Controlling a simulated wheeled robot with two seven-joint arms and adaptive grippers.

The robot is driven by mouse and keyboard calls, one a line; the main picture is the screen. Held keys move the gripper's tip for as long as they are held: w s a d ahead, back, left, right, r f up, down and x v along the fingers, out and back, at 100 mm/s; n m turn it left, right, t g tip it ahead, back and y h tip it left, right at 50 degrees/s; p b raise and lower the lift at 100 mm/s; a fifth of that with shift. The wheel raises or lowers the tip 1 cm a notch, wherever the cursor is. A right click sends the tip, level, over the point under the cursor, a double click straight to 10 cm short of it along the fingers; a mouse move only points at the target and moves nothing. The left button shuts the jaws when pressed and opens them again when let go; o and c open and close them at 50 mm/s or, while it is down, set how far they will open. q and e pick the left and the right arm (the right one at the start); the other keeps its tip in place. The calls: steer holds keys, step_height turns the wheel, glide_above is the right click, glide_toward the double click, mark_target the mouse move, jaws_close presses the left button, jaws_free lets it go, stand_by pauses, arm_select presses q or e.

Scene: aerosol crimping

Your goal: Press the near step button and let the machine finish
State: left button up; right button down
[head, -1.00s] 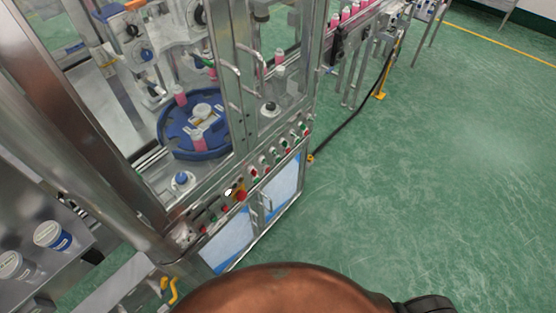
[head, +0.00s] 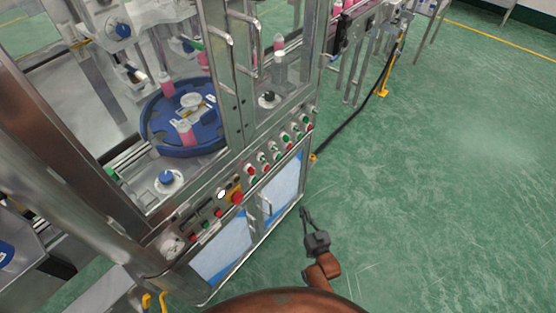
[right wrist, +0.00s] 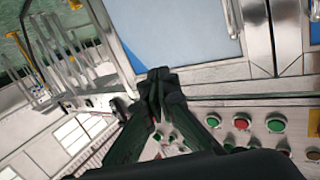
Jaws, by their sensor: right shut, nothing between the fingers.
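The machine's control panel (head: 207,208) runs along its front edge with several red and green buttons. I cannot tell which one is the near step button. In the right wrist view, a green button (right wrist: 276,124) and a red button (right wrist: 241,122) sit in a row to the right of my fingers. My right gripper (head: 305,212) is shut and empty, apart from the machine, to the right of its lower cabinet doors. In the right wrist view its fingertips (right wrist: 158,76) cover part of the panel and door edge. My left gripper is not in view.
A blue rotary table (head: 152,140) with pink bottles (head: 186,132) is inside the machine frame. A large red knob (head: 237,197) is on the panel. Green floor (head: 450,190) is open on the right. A black cable (head: 350,118) lies behind.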

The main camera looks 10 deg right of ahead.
mark_target(278, 157)
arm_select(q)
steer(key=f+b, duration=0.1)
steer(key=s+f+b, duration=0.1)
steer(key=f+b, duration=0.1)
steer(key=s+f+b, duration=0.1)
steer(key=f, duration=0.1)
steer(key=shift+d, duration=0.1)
arm_select(e)
steer(key=w+r+m+t+h, duration=0.1)
steer(key=w+r+t, duration=0.1)
steer(key=r, duration=0.8)
steer(key=w+r+m+t, duration=0.1)
steer(key=w+r+t, duration=0.2)
steer(key=r, duration=0.7)
steer(key=shift+r+t+h, duration=0.15)
steer(key=shift+t+h, duration=0.25)
steer(key=shift+t, duration=0.5)
arm_select(q)
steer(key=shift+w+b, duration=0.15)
steer(key=shift+b, duration=0.15)
arm_select(e)
steer(key=shift+w, duration=0.2)
